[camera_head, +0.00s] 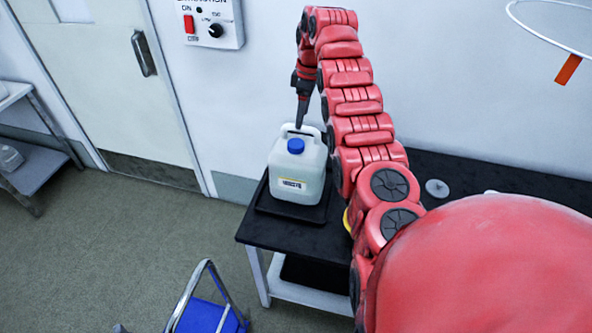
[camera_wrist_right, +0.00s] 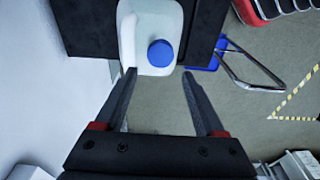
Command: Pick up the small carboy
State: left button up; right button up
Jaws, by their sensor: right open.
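The small carboy (camera_head: 297,172) is a whitish translucent jug with a blue cap, a top handle and a label. It stands upright in a black tray (camera_head: 262,201) at the left end of the black table. My right gripper (camera_head: 302,118) points down at the carboy's handle from the wall side. In the wrist view the right gripper (camera_wrist_right: 159,76) is open, with its fingertips at the near edge of the carboy (camera_wrist_right: 148,18) and nothing clearly held. I cannot tell whether a finger touches the handle. My left gripper is not in view.
A blue chair (camera_head: 208,312) with a metal frame stands in front of the table (camera_head: 340,275). The wall with a control box (camera_head: 212,24) is close behind. A grey shelf (camera_head: 38,160) stands at far left. The floor between is clear.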

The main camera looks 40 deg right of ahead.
jog(key=p, duration=0.2)
send_over(296, 143)
jog(key=f, duration=0.3)
jog(key=s+d+f, duration=0.1)
jog(key=shift+f, duration=0.4)
jog(key=shift+w+f, duration=0.1)
jog(key=shift+f, duration=0.25)
jog(key=f+p, duration=0.2)
jog(key=p, duration=0.1)
jog(key=shift+a+f, duration=0.15)
jog(key=shift+a, duration=0.25)
jog(key=shift+w+f, duration=0.2)
jog(key=shift+f, duration=0.6)
jog(key=shift+w+f, duration=0.15)
jog(key=shift+f, duration=0.65)
jog(key=shift+c, duration=0.2)
grip_shut()
jog(key=shift+r, duration=0.1)
